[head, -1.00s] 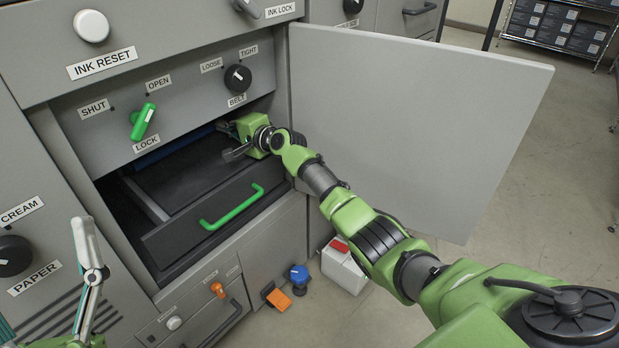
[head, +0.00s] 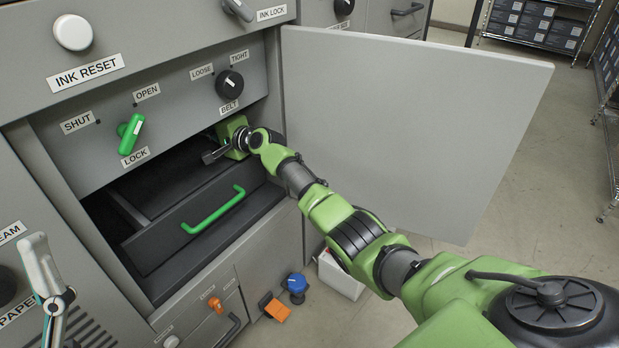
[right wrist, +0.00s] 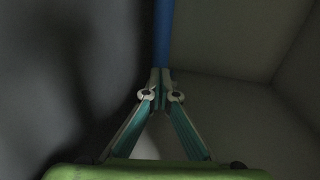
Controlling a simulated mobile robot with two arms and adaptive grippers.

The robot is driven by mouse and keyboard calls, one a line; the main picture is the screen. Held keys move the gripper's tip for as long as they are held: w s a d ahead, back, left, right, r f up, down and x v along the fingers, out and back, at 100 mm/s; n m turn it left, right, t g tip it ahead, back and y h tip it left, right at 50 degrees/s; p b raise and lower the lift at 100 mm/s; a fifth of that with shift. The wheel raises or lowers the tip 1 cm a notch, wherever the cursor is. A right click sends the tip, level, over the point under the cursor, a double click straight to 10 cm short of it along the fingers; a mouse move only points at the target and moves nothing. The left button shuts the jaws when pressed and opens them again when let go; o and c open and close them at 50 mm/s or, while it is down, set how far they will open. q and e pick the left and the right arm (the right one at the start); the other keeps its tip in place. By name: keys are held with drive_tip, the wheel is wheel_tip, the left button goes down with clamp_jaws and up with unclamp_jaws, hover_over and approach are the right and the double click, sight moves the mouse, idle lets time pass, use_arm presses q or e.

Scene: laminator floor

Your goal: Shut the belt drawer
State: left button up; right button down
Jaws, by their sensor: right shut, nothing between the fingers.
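The belt drawer (head: 160,247), dark with a green handle (head: 213,210), stands pulled out in the open bay below the panel. The green lock lever (head: 130,132) points up toward the OPEN label (head: 147,91). My right arm reaches into the bay above the drawer's right side; its fingers are hidden in the head view. In the right wrist view my right gripper (right wrist: 160,73) has its fingertips together, with nothing between them, close to a blue bar (right wrist: 163,35). Part of my left gripper (head: 45,275) shows at the lower left, apart from the drawer; its opening is unclear.
A large grey door (head: 410,120) stands open to the right of the bay, behind my right arm. The belt knob (head: 230,84) is above the bay. Below are an orange pedal (head: 277,309), a blue knob (head: 297,283) and a white box (head: 340,277) on the floor.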

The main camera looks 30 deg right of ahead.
drive_tip(key=shift+r, duration=0.55)
